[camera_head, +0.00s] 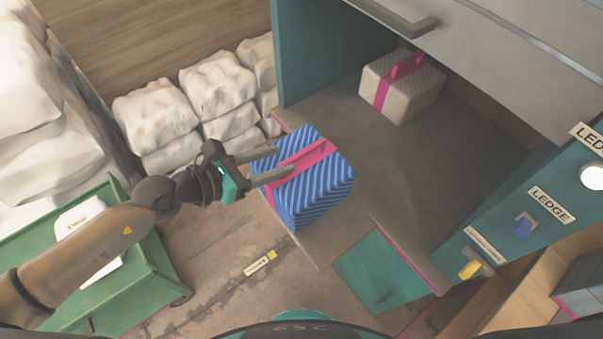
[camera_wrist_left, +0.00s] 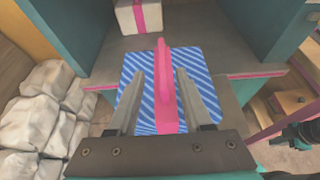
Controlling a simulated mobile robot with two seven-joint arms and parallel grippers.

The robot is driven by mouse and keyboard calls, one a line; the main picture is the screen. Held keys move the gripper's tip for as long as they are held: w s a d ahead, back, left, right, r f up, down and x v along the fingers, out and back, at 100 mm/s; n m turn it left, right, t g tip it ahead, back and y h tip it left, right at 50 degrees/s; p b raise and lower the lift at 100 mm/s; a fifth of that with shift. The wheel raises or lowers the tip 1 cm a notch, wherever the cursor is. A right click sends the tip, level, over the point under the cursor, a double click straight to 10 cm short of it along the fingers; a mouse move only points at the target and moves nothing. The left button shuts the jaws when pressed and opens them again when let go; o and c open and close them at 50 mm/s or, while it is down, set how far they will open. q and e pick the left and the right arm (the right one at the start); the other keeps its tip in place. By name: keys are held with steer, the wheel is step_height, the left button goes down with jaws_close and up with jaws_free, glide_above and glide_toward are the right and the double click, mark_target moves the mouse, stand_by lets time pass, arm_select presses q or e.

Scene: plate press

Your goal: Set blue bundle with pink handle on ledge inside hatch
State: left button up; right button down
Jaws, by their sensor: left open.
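The blue striped bundle (camera_head: 318,190) with a pink handle (camera_head: 300,160) is at the front edge of the ledge (camera_head: 385,190) in the hatch opening. Part of it appears to overhang the edge. My left gripper (camera_head: 272,165) is open, with its fingers on either side of the pink handle. In the left wrist view the fingers (camera_wrist_left: 160,92) straddle the handle (camera_wrist_left: 166,85) with gaps, above the blue bundle (camera_wrist_left: 205,85). What supports the bundle's underside is hidden.
A beige bundle with a pink strap (camera_head: 402,88) stands deeper on the ledge. A teal panel with a blue switch (camera_head: 523,227) and a yellow switch (camera_head: 470,269) is at the right. White sacks (camera_head: 215,85) and a green cart (camera_head: 125,265) are at the left.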

mark_target(297, 154)
arm_select(q)
steer(key=shift+x, duration=3.5)
steer(key=shift+s+d, duration=0.1)
steer(key=shift+s, duration=0.1)
steer(key=shift+c, duration=0.2)
jaws_close()
steer(key=shift+w+r, duration=0.15)
steer(key=shift+r, duration=0.05)
